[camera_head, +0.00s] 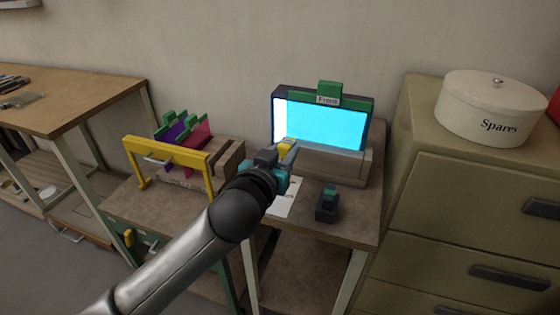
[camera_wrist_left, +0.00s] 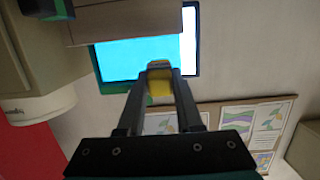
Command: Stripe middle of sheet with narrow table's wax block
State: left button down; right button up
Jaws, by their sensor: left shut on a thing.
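The sheet (camera_head: 325,124) is a bright cyan panel in a dark frame with a green clip labelled "Front". A pale strip runs down its left edge in the head view. My left gripper (camera_head: 279,155) is shut on a yellow wax block (camera_head: 288,148), in front of the sheet's lower left part. In the left wrist view, the yellow block (camera_wrist_left: 159,82) sits between the fingertips, overlapping the sheet (camera_wrist_left: 125,62). I cannot tell whether the block touches the sheet. No stripe shows across its middle. My right gripper is out of view.
A brown ledge (camera_head: 330,164) runs below the sheet. A dark holder with a green top (camera_head: 327,206) and a white paper (camera_head: 285,205) lie on the table (camera_head: 355,215). A yellow-framed rack (camera_head: 180,150) of coloured panes stands left; drawers (camera_head: 480,215) with a "Spares" tin (camera_head: 490,115) stand right.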

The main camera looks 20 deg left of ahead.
pick_arm(q)
jog(key=shift+w, duration=0.35)
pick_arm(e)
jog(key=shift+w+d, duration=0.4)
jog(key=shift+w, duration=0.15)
pick_arm(q)
jog(key=shift+w+r+p, duration=0.15)
jog(key=shift+w+p, duration=0.25)
jog(key=shift+p, duration=0.05)
jog(key=w+g+p, duration=0.1)
jog(key=w+p, duration=0.4)
jog(key=w, duration=0.1)
jog(key=shift+w+r+g, duration=0.15)
jog(key=shift+r+g, duration=0.1)
jog(key=shift+g, duration=0.15)
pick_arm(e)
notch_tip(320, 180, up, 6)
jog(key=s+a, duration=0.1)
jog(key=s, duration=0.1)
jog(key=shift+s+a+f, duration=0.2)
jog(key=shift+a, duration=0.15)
pick_arm(q)
jog(key=shift+d, duration=0.1)
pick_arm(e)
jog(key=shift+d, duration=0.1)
